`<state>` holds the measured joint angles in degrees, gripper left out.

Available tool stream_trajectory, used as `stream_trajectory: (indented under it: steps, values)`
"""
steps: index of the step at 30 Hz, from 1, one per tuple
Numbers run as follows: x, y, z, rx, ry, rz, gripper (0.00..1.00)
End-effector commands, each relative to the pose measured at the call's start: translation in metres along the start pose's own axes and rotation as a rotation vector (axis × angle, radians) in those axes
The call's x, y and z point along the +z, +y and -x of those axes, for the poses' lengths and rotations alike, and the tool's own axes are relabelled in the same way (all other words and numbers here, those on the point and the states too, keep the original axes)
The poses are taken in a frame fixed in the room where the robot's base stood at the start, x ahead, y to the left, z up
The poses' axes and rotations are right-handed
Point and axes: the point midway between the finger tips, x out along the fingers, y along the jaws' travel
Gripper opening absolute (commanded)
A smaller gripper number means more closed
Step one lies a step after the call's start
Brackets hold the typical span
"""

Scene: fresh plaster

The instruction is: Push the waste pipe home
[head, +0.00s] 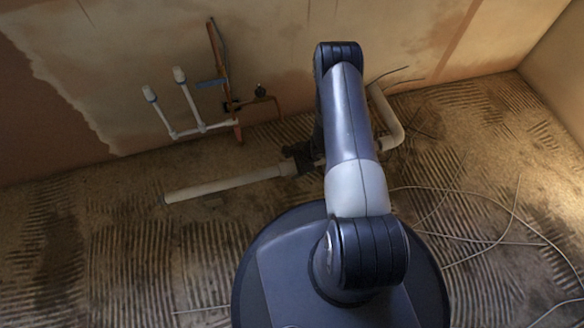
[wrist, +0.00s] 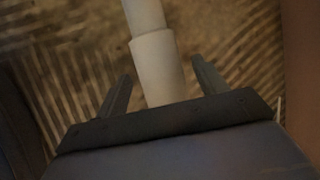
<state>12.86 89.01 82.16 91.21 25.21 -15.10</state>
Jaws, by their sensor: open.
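A white waste pipe (head: 225,186) lies low along the ribbed floor, left of my arm. A white bent pipe (head: 392,125) comes down by the wall on the right, its lower run partly hidden behind my arm. My gripper (head: 298,160) is over the pipe's right part. In the wrist view the open fingers (wrist: 162,86) stand on either side of a wider white sleeve (wrist: 157,66), with gaps showing. A narrower pipe (wrist: 143,14) runs out of the sleeve's far end. My arm hides the meeting of the two pipe runs in the head view.
Loose pale cable (head: 480,240) lies across the floor at right. The floor at left front is clear.

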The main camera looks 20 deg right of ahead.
Motion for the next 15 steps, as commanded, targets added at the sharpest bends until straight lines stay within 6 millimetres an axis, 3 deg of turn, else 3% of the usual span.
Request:
stream_trajectory:
  steps: [11, 15]
  values:
    - [0.0004, -0.0002, -0.0084, 0.000, 0.000, 0.000, 0.67]
    - [0.0004, -0.0002, -0.0082, 0.000, 0.000, 0.000, 0.58]
